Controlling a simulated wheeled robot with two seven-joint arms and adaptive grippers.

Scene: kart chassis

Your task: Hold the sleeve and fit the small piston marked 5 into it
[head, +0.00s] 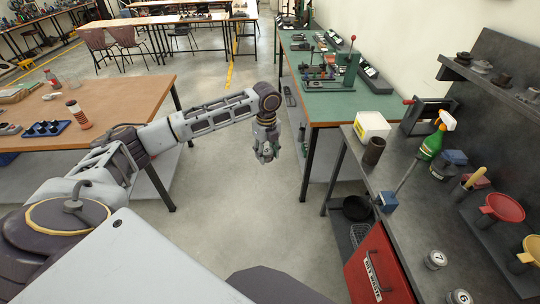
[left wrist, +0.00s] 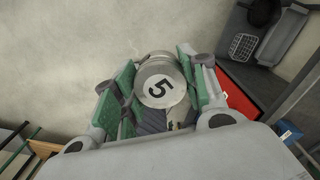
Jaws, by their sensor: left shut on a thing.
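My left gripper (head: 266,156) is shut on the small piston marked 5 (left wrist: 161,82), a round metal piece. In the left wrist view its top, with a black 5, sits between the green-padded fingers. The gripper hangs over the open floor, left of the grey bench. A dark brown hollow cylinder, which looks like the sleeve (head: 374,151), stands upright on the bench near its far left corner, apart from the gripper. My right gripper is not in view.
Pistons marked 7 (head: 436,260) and 6 (head: 460,297) stand on the grey bench (head: 420,215). A white box (head: 371,127), a green spray bottle (head: 436,138) and red and yellow funnels stand around it. A red bin (head: 378,265) is below its front edge.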

